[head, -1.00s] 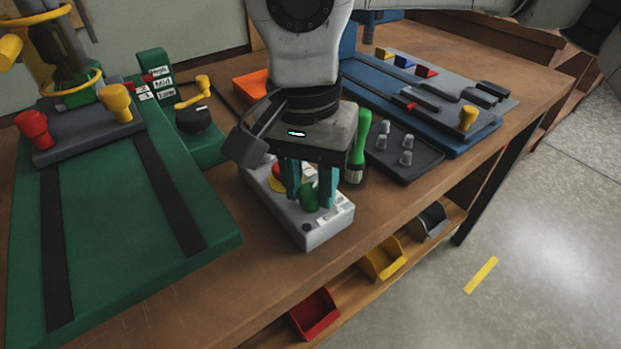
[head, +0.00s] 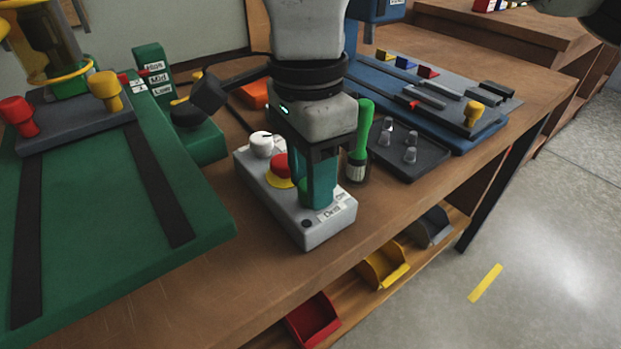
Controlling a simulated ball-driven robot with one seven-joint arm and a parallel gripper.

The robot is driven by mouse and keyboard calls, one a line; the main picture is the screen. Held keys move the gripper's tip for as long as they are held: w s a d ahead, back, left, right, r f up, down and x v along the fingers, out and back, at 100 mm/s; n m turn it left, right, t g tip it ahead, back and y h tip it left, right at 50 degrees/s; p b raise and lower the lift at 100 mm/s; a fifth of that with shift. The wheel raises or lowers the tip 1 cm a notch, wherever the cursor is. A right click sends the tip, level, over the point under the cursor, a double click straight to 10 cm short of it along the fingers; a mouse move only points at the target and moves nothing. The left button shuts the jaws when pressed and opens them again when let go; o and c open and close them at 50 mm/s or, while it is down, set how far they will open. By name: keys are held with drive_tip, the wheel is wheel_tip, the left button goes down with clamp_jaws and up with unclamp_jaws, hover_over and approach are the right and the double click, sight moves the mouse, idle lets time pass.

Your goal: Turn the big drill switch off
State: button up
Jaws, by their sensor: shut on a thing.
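The grey control box (head: 318,229) stands near the table's front edge. It carries a red button on a yellow collar (head: 279,172), a white knob (head: 264,144), and a white label strip with black lettering (head: 335,208). My gripper (head: 316,197) points down at the box's front end, its teal fingers shut on the green switch knob there. The fingers hide nearly all of that knob, so its angle against the label cannot be read.
A green-handled brush (head: 361,142) stands close right of my gripper. A black tray (head: 418,161) with several small grey pieces lies beyond it. The large green machine base (head: 90,240) fills the left. Coloured bins (head: 313,321) sit below the table edge.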

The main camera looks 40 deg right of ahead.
drive_tip(key=shift+m+b, duration=0.45)
drive_tip(key=shift+m, duration=1.35)
drive_tip(key=o, duration=1)
drive_tip(key=shift+o, duration=0.2)
drive_tip(key=shift+r, duration=0.15)
wheel_tip(320, 180, up, 11)
drive_tip(key=p, duration=0.2)
drive_tip(key=shift+w+d+f, duration=0.2)
drive_tip(key=shift+w, duration=0.05)
